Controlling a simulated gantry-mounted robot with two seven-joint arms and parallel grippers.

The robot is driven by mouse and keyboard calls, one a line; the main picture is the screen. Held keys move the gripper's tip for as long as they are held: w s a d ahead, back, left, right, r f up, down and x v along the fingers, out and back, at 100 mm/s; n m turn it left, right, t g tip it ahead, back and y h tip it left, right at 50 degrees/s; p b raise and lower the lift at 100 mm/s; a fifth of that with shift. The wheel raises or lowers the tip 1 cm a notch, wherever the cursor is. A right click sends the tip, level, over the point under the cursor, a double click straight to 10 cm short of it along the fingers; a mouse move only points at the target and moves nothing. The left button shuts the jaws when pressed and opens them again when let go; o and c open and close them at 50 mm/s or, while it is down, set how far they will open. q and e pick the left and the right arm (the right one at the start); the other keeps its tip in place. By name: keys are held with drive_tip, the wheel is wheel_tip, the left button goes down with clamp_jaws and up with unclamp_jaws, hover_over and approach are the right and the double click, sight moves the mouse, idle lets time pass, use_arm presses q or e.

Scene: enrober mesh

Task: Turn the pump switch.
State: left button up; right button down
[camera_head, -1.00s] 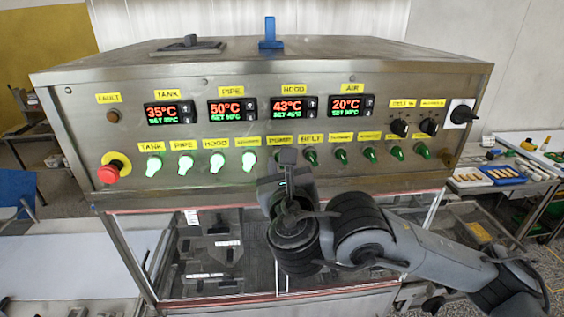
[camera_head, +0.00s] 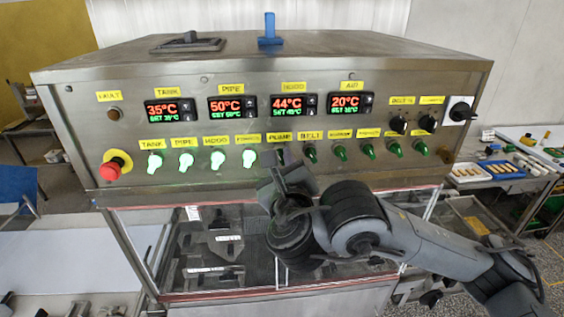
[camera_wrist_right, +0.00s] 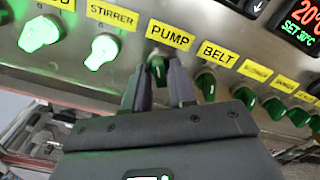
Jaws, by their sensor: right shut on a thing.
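The pump switch (camera_wrist_right: 157,68) is a small dark green knob under the yellow PUMP label (camera_wrist_right: 171,35) in the right wrist view. It is unlit. My right gripper (camera_wrist_right: 161,80) has one finger on each side of this knob and is shut on it. In the head view, my right gripper (camera_head: 283,162) is up against the panel below the PUMP label (camera_head: 280,137), and it mostly hides the knob. My left gripper is in neither view.
Lit white-green knobs, such as the stirrer knob (camera_wrist_right: 103,50), stand left of the pump switch. The unlit belt knob (camera_wrist_right: 206,84) is close on its right, with more green knobs beyond. A red emergency button (camera_head: 109,171) is at the panel's far left.

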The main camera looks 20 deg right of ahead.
drive_tip(key=c, duration=1.2)
unclamp_jaws()
drive_tip(key=shift+o, duration=0.2)
drive_tip(key=shift+s, duration=0.1)
drive_tip(key=shift+s+a, duration=0.2)
drive_tip(key=shift+s, duration=0.15)
drive_tip(key=p+v, duration=0.2)
drive_tip(key=v, duration=0.8)
drive_tip(key=shift+d, duration=0.1)
